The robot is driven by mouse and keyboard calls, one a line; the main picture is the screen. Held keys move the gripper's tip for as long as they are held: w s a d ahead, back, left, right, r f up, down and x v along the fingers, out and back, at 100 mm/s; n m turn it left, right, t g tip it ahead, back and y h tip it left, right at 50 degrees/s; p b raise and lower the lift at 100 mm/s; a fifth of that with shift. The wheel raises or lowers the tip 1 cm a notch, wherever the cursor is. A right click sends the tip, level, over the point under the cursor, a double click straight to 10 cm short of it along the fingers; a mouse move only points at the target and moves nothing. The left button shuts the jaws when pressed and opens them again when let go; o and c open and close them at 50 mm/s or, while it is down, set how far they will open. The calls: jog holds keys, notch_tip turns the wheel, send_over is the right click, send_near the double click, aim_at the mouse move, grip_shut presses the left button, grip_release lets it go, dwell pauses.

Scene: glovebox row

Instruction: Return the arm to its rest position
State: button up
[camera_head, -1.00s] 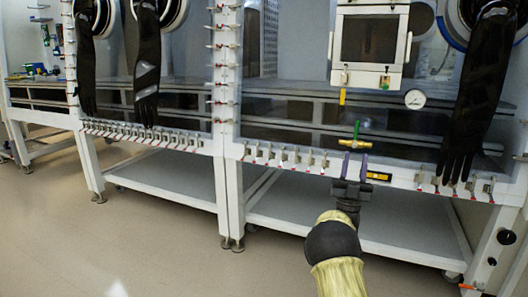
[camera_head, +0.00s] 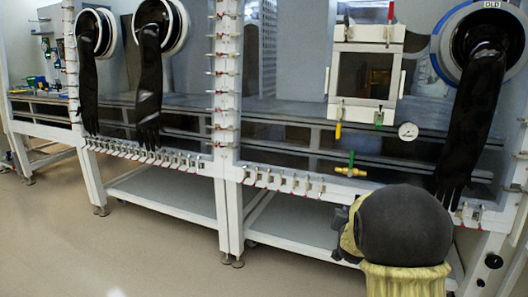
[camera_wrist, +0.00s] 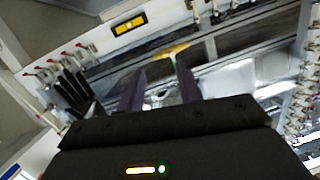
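My arm (camera_head: 405,225) fills the lower right of the head view, a large black rounded joint with a yellowish cover below it. My gripper's fingers are not visible there. In the wrist view my gripper (camera_wrist: 160,68) shows two purple fingers standing apart, with nothing held between them. The valve with a yellow body and green handle (camera_head: 350,170) sits on the glovebox's lower front, clear of the arm. It also shows in the wrist view (camera_wrist: 174,50), beyond the fingertips and apart from them.
The glovebox row carries black gloves (camera_head: 148,90) at left and another glove (camera_head: 470,125) at right. A white box with a window (camera_head: 365,75) and a round gauge (camera_head: 408,131) are above the valve. Lower shelves (camera_head: 165,195) stand below. Open floor (camera_head: 60,245) lies at left.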

jog(key=s+a+f+n+g+y+p, duration=0.1)
jog(key=s+a+n+g+y+p, duration=0.3)
jog(key=s, duration=1.2)
jog(key=s+a+f+n+g+y+p, duration=0.1)
jog(key=s+a+g+p, duration=0.55)
jog(key=s, duration=1.05)
notch_tip(320, 180, up, 37)
jog(key=g+p, duration=0.1)
jog(key=p, duration=3.4)
jog(key=shift+w+f+g+p, duration=0.15)
jog(key=shift+w+g+p, duration=0.15)
jog(key=shift+w+g, duration=0.1)
